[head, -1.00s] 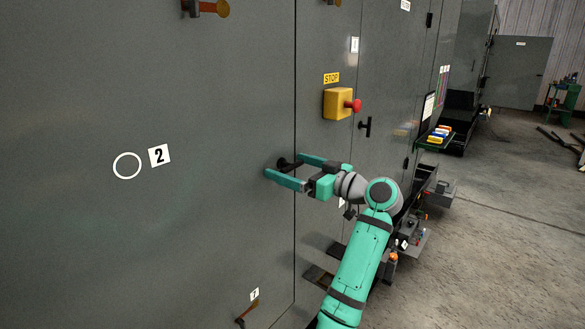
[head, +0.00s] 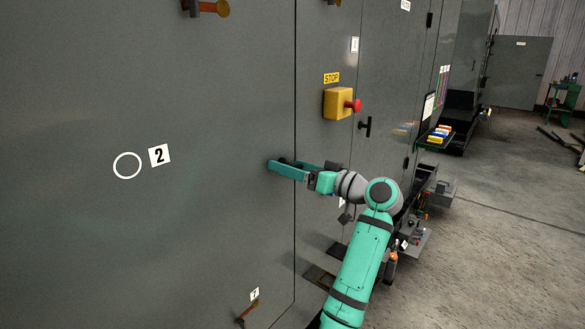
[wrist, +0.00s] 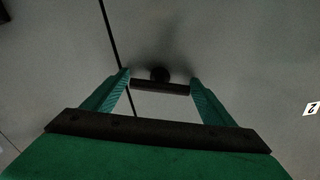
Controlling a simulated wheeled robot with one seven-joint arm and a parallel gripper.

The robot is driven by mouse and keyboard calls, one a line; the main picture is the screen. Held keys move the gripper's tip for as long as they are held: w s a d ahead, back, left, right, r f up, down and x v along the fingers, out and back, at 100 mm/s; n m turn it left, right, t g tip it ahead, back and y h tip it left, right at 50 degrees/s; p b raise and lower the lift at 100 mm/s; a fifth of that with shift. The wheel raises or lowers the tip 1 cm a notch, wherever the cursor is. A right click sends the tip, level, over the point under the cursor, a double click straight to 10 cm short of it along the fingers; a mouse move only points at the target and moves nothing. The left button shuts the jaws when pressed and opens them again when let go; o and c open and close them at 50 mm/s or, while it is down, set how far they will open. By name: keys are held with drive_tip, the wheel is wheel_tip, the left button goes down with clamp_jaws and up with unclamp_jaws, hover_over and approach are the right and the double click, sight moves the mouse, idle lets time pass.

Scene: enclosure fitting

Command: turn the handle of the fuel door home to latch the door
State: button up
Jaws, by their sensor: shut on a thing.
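The handle (wrist: 160,87) is a dark T-shaped bar on a short round stem, standing out from the grey cabinet front close to a door seam. In the wrist view its bar runs crosswise between the two green fingers of my gripper (wrist: 161,80), with a finger at each end. My gripper (head: 286,168) is shut on the handle; in the head view the fingers hide most of it. The grey door panel (head: 220,90) lies flush with its neighbour as far as I can see. Whether the latch has caught is hidden.
A yellow stop box with a red button (head: 342,104) juts out above right of my gripper. Another black handle (head: 365,127) stands right of it. A "2" label (head: 159,155) and white ring (head: 127,165) mark the left panel. Open floor lies at right.

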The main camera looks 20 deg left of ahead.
drive_tip(key=m, duration=0.3)
drive_tip(key=shift+m, duration=0.4)
drive_tip(key=m, duration=0.3)
drive_tip(key=shift+m, duration=0.3)
drive_tip(key=m, duration=0.2)
drive_tip(key=shift+m, duration=0.3)
drive_tip(key=m, duration=0.4)
drive_tip(key=shift+d, duration=0.1)
drive_tip(key=shift+m, duration=0.3)
drive_tip(key=shift+c, duration=0.2)
drive_tip(key=shift+o, duration=0.2)
drive_tip(key=o, duration=1)
drive_tip(key=v, duration=1)
drive_tip(key=shift+s+d, duration=0.15)
drive_tip(key=shift+d, duration=0.2)
